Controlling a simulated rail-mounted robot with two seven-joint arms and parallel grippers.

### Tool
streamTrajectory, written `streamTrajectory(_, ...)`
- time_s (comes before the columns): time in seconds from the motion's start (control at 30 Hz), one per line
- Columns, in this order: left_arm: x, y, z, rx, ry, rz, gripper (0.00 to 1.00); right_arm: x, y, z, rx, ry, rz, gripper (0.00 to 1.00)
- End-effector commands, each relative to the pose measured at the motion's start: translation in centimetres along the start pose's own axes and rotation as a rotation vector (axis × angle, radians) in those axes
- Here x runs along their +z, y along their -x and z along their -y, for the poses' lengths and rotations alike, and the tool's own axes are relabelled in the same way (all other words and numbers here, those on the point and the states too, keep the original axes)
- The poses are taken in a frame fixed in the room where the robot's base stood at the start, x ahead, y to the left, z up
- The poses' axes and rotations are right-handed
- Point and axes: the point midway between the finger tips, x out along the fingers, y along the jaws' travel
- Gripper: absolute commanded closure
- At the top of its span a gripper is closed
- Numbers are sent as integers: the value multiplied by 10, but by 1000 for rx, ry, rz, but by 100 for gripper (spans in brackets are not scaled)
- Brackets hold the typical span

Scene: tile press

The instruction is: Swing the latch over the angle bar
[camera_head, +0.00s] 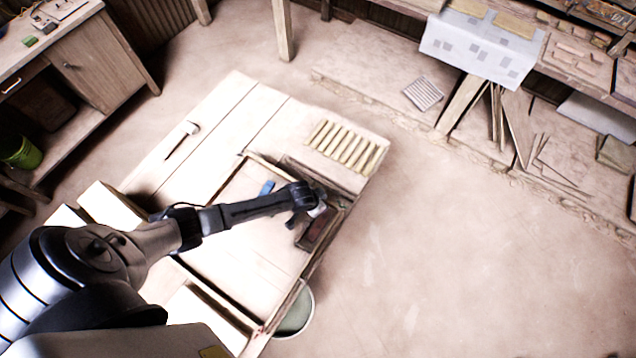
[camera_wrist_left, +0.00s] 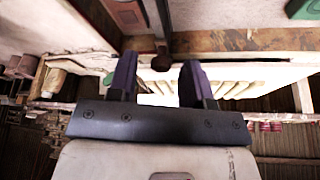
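My left gripper (camera_head: 318,210) reaches over the right side of the worktable in the head view. In the left wrist view the gripper (camera_wrist_left: 160,64) is open, its two dark purple fingers apart. A dark round knob (camera_wrist_left: 161,62) at the end of a thin grey rod shows in the gap between the fingertips; no finger visibly touches it. It may belong to the latch, but I cannot tell for sure. A dark frame with a reddish part (camera_head: 318,230) lies beside the gripper, partly hidden by it. I cannot make out the angle bar clearly. My right gripper is not in view.
A wooden rail (camera_wrist_left: 245,40) crosses beyond the fingers. A bucket (camera_head: 296,316) stands below the table's front edge. The floor at right is clear.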

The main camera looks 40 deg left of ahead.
Motion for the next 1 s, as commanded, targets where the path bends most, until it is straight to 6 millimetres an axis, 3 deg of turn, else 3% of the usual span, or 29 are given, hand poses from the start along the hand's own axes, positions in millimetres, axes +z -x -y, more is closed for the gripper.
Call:
streamTrajectory(0.23,0,3,0,0,-1,0,54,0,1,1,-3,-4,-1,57)
streamTrajectory(0.37,0,14,0,0,-2,-1,54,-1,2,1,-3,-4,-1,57)
streamTrajectory(1.0,0,119,0,-1,-2,0,54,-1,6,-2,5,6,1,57)
